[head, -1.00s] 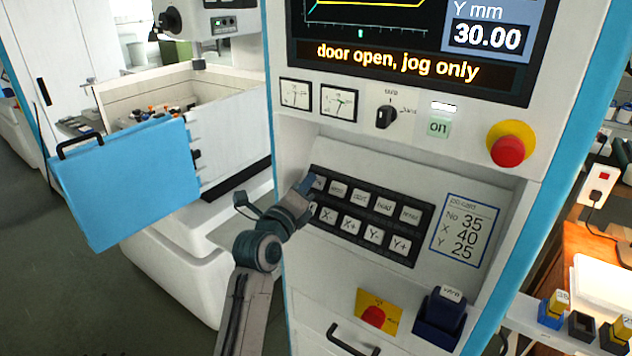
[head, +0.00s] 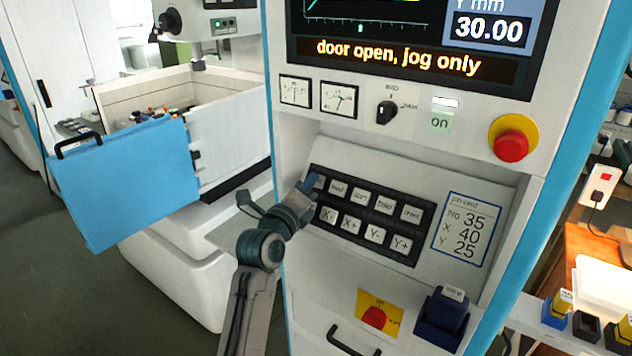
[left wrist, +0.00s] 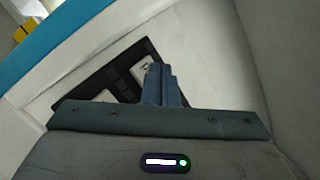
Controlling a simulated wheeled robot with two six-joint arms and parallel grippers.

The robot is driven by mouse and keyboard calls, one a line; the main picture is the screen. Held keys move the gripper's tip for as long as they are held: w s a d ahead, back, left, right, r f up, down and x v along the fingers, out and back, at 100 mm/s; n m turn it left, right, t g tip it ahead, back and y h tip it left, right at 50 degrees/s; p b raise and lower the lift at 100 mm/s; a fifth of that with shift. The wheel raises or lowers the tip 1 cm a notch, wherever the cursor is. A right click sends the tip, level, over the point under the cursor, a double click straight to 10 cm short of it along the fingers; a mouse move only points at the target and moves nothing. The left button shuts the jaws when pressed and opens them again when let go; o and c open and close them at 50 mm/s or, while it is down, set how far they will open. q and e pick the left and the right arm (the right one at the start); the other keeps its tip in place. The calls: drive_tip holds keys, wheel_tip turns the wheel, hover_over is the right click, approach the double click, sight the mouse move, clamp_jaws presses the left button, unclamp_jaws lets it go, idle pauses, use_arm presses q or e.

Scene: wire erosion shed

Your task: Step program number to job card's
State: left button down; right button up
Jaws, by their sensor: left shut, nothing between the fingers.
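The job card (head: 463,230) on the sloping panel reads No 35, X 40, Y 25. Left of it is the black keypad (head: 372,216) with two rows of pale keys, the lower row marked X-, X+, Y-, Y+. My left gripper (head: 312,181) is shut and empty, its tips at the keypad's upper left end, covering the first upper key. I cannot tell whether they touch it. In the left wrist view the closed fingers (left wrist: 162,85) stand over the keypad (left wrist: 108,80). The screen (head: 400,45) shows Y mm 30.00 and "door open, jog only"; its top is cut off. My right gripper is out of view.
Below the keypad are a yellow plate with a red knob (head: 377,315) and a dark blue holder (head: 440,318). The blue door (head: 125,185) stands open at left.

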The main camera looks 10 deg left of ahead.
use_arm(q)
drive_tip(key=shift+w+d+f, duration=0.1)
drive_tip(key=shift+w, duration=0.1)
idle(0.5)
drive_tip(key=shift+s, duration=0.1)
drive_tip(key=shift+s+a+r, duration=0.25)
drive_tip(key=shift+s+r, duration=0.2)
drive_tip(key=shift+s, duration=0.1)
idle(0.3)
drive_tip(key=shift+b, duration=0.35)
drive_tip(key=shift+w+f, duration=0.1)
drive_tip(key=shift+f, duration=0.05)
drive_tip(key=shift+w+d+f+b, duration=0.15)
drive_tip(key=shift+w+b, duration=0.15)
drive_tip(key=shift+b, duration=0.1)
